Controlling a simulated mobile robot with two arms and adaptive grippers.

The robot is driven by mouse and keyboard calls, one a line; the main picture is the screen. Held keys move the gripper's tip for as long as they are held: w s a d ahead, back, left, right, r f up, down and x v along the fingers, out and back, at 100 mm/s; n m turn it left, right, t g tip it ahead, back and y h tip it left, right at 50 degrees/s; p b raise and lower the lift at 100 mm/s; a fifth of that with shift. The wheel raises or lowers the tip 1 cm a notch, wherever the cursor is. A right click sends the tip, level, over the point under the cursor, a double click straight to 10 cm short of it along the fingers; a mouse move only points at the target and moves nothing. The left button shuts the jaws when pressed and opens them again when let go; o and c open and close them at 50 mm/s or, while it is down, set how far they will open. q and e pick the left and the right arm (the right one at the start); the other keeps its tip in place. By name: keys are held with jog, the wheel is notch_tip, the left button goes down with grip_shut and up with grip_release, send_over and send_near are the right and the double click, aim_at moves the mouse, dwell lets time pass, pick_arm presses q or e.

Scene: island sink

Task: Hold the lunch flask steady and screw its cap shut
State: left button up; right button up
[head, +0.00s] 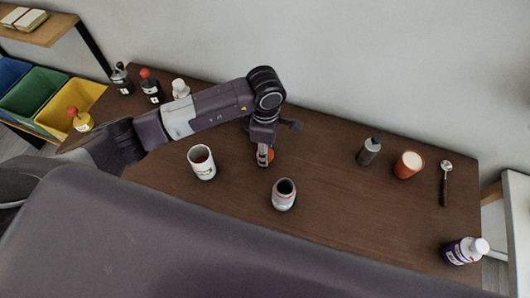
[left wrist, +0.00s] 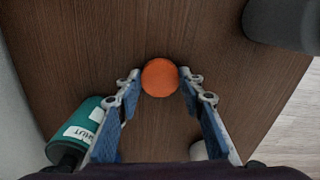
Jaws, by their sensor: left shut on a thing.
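The lunch flask (head: 284,195) stands upright on the brown table, its dark mouth open and facing up. No gripper touches it. My left gripper (head: 265,158) is behind and slightly left of the flask in the head view, pointing down. It is shut on the orange cap (left wrist: 160,77), which shows round between the two fingertips in the left wrist view. Whether the cap touches the table I cannot tell. My right gripper is in neither view.
A white mug (head: 201,163) stands left of the flask. Several bottles stand back left. Table around the flask is clear.

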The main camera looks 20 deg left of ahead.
pick_arm(q)
notch_tip(320, 180, up, 20)
jog(key=b, duration=0.3)
dwell(0.3)
dwell(0.4)
jog(key=s+a+f+m, duration=0.1)
jog(key=s+a+m, duration=0.2)
jog(key=m, duration=0.6)
jog(key=s+a+f+m, duration=0.1)
jog(key=s+m, duration=0.4)
jog(key=m, duration=0.5)
jog(key=shift+s+a+m, duration=0.2)
jog(key=shift+a+m, duration=0.1)
jog(key=shift+a, duration=0.6)
